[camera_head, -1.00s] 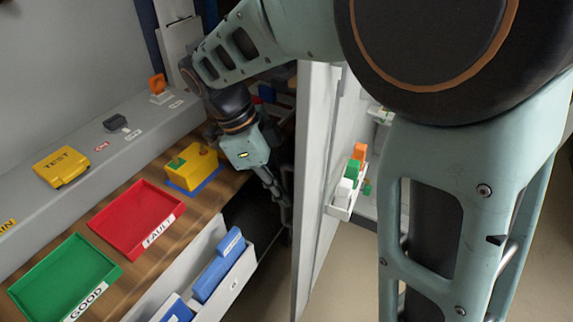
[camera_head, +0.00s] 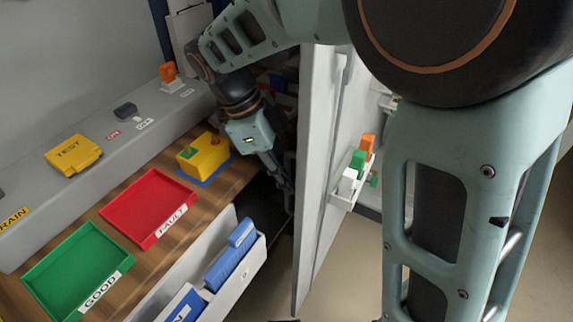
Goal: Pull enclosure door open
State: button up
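The enclosure door (camera_head: 318,180) is a tall light-grey panel seen nearly edge-on, standing swung out in the middle of the view. Its inner side faces right and carries a small white rack (camera_head: 345,197) with orange, green and white pieces. My gripper (camera_head: 288,196) is low on the left side of the door, close to its face. Whether it touches the door cannot be told. Its fingers are dark and small against the shadow, so their opening does not show. My arm covers the upper part of the door and much of the right side.
A wooden bench left of the door holds a red FAULT tray (camera_head: 150,205), a green GOOD tray (camera_head: 80,265) and a yellow box (camera_head: 205,155). A grey bin with blue items (camera_head: 230,258) hangs at the bench front. Open floor (camera_head: 360,265) shows right of the door.

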jog(key=shift+o, duration=0.8)
jog(key=shift+s, duration=0.1)
jog(key=v, duration=1.2)
